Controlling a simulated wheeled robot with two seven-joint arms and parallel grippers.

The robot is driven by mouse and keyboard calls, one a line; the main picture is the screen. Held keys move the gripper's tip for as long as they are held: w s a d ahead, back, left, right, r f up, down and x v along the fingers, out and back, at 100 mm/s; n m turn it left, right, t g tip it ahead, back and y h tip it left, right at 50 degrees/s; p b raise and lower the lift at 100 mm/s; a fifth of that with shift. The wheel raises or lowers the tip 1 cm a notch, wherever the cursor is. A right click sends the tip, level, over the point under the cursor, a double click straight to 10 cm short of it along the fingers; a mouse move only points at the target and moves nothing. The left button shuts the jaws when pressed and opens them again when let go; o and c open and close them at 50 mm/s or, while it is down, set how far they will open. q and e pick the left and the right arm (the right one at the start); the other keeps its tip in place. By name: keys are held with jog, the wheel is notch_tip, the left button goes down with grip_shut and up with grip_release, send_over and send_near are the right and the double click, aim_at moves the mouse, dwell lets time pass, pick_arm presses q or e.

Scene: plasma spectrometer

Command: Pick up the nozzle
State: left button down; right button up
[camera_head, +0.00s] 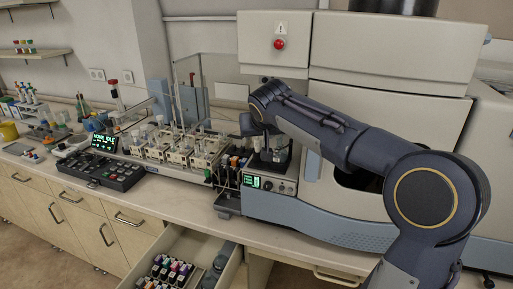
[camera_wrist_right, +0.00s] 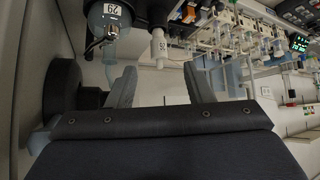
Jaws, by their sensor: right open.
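My right gripper (camera_wrist_right: 160,82) is open, its two grey fingers apart with nothing seen between them. In the head view it hangs (camera_head: 264,138) over the small unit with a green display (camera_head: 262,182), partly hidden by my arm. In the wrist view a rounded grey-blue glass-like part with a white label (camera_wrist_right: 112,14) lies beyond the left finger. A slim white labelled tube (camera_wrist_right: 158,47) stands beyond the gap between the fingers. I cannot tell for sure which part is the nozzle. My left gripper is not in view.
A large white instrument (camera_head: 395,50) with a dark opening stands behind my right arm. A rack of glassware and small blocks (camera_head: 178,150) is left of the gripper. An open drawer (camera_head: 205,243) with coloured vials juts out below the counter.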

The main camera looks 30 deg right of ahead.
aim_at(258, 138)
jog(key=p+x, duration=0.1)
jog(key=x, duration=0.3)
jog(key=p+x, duration=0.1)
jog(key=x, duration=0.1)
jog(key=shift+w+d+r+p, duration=0.15)
jog(key=shift+w+d+p, duration=0.15)
jog(key=shift+w, duration=0.15)
jog(key=shift+w+f, duration=0.1)
jog(key=shift+f, duration=0.1)
grip_shut()
